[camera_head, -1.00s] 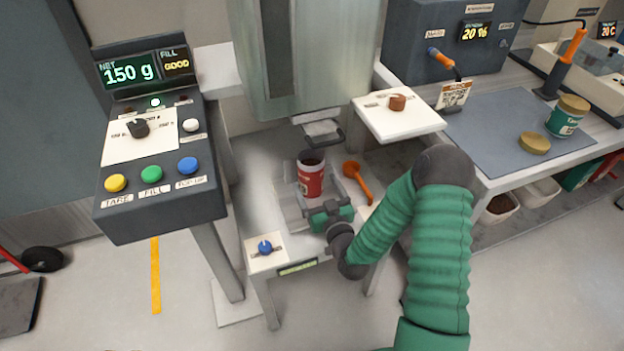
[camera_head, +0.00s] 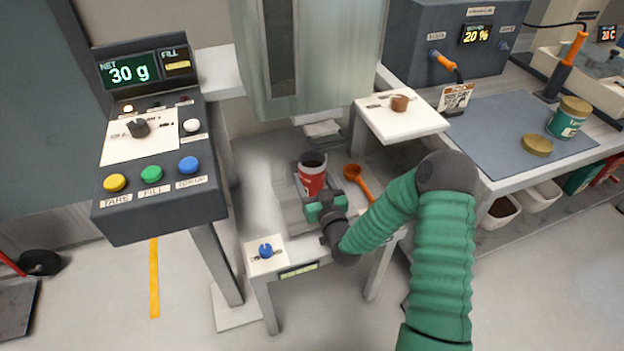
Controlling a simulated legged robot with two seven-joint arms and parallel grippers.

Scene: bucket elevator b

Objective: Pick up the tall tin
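The tall tin (camera_head: 312,178), red with a dark open top and a pale label, stands at the grey scale platform (camera_head: 290,212) on the low white stand, below the grey hopper. My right gripper (camera_head: 322,205), green and dark, is right in front of the tin's lower part and covers some of it. It looks to be touching the tin, but its fingertips are hidden, so its grip does not show. I cannot tell whether the tin's base rests on the platform. The console display (camera_head: 130,73) reads NET 30 g. My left gripper is out of view.
An orange scoop (camera_head: 357,181) lies just right of the tin. A white shelf (camera_head: 403,122) with a brown knob juts out behind it. The hopper (camera_head: 310,60) hangs close above. A blue knob (camera_head: 265,250) is on the stand's front left. A green tin (camera_head: 567,120) stands on the right bench.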

